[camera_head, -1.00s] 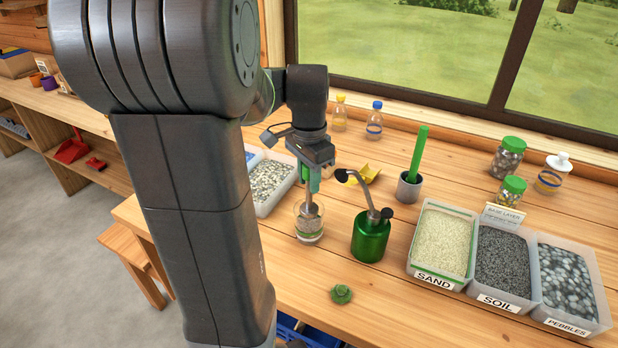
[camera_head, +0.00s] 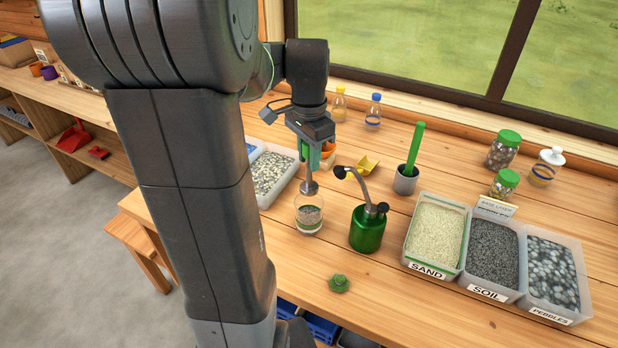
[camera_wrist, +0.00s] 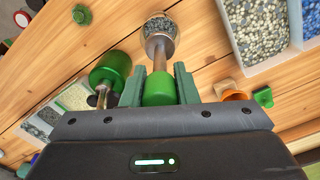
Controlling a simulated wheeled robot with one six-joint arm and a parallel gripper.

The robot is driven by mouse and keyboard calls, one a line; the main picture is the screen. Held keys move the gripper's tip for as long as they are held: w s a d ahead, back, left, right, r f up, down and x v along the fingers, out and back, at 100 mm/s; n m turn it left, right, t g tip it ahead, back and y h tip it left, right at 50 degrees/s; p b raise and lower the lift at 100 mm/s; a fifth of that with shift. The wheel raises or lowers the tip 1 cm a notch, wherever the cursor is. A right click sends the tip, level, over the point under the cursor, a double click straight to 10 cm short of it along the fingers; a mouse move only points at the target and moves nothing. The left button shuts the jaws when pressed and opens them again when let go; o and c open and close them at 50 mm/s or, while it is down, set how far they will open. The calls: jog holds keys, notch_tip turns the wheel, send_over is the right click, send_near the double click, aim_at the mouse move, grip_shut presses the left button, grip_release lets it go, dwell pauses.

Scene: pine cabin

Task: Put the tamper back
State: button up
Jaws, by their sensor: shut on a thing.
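The tamper (camera_head: 309,187) has a thin metal rod, a round flat metal foot and a green handle, clear in the wrist view (camera_wrist: 160,88). My gripper (camera_head: 312,156) is shut on the green handle, its green fingers on both sides in the wrist view (camera_wrist: 160,86). The tamper hangs foot down, just above the glass jar (camera_head: 309,222). The jar stands on the table with layered material inside; in the wrist view it shows past the tamper's foot (camera_wrist: 160,24).
A green sprayer (camera_head: 368,232) stands close right of the jar. A grey cup (camera_head: 405,185) holds an upright green stick. Sand (camera_head: 434,235), soil and pebble bins stand right; a gravel tray (camera_head: 270,172) and orange object (camera_head: 328,150) are near my gripper.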

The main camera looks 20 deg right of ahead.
jog(key=w+d+f+b, duration=0.4)
jog(key=w+d+b, duration=0.1)
jog(key=w, duration=0.5)
notch_tip(320, 180, down, 10)
jog(key=shift+r, duration=0.25)
jog(key=shift+w, duration=0.1)
jog(key=shift+f, duration=0.25)
jog(key=o, duration=1)
jog(key=shift+r, duration=0.15)
notch_tip(320, 180, up, 12)
